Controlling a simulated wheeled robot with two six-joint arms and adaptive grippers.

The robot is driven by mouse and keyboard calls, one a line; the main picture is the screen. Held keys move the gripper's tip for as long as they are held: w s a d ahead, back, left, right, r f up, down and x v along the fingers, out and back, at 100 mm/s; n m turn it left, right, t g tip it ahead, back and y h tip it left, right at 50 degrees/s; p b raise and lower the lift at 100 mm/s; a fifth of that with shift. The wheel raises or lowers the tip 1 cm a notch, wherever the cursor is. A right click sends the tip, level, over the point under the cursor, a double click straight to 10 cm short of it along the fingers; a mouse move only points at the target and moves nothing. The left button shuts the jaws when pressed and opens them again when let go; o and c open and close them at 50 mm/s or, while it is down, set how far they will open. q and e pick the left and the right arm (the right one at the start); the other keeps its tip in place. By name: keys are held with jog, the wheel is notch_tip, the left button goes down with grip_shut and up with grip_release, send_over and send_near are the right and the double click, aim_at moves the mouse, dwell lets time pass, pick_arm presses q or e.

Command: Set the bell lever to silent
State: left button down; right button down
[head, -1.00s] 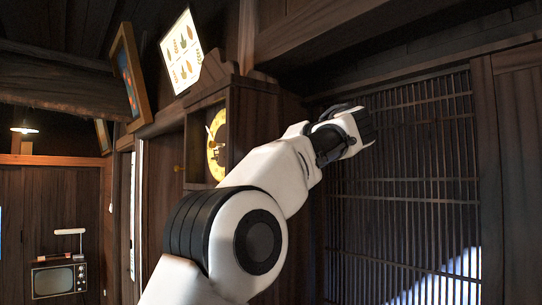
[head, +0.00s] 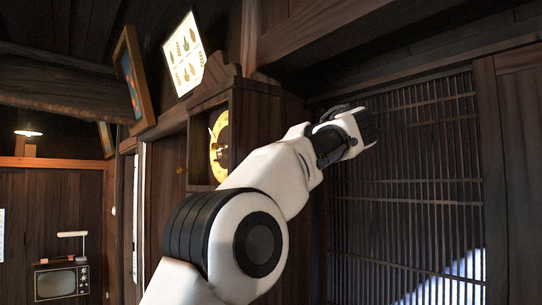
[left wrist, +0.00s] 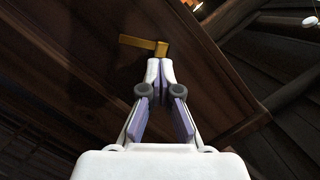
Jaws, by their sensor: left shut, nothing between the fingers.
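A wooden wall clock with a gold dial (head: 220,148) hangs at the centre left in the head view, partly covered by my left arm. In the left wrist view, a brass lever (left wrist: 138,42) sticks out to the left along a dark wooden panel. My left gripper (left wrist: 160,68) is shut and empty, its fingertips just below the lever's right end. I cannot tell whether they touch it. In the head view my left arm reaches up past the clock's right side, and its fingers cannot be made out.
A dark lattice screen (head: 420,190) fills the right side. A framed picture (head: 135,78) and a lit white panel with leaf drawings (head: 182,55) are near the clock. An old television (head: 61,280) stands at the far lower left. A wooden beam (head: 330,40) crosses above.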

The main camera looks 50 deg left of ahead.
dwell(0.3)
pick_arm(q)
jog(key=w+d+r, duration=0.1)
jog(key=d+r, duration=0.1)
jog(key=d, duration=0.9)
jog(key=shift+d, duration=0.25)
pick_arm(e)
jog(key=shift+a+r, duration=0.1)
jog(key=shift+a, duration=0.15)
pick_arm(q)
jog(key=shift+w+d, duration=0.1)
jog(key=shift+d, duration=0.1)
pick_arm(e)
jog(key=shift+d, duration=0.1)
pick_arm(q)
jog(key=shift+f, duration=0.1)
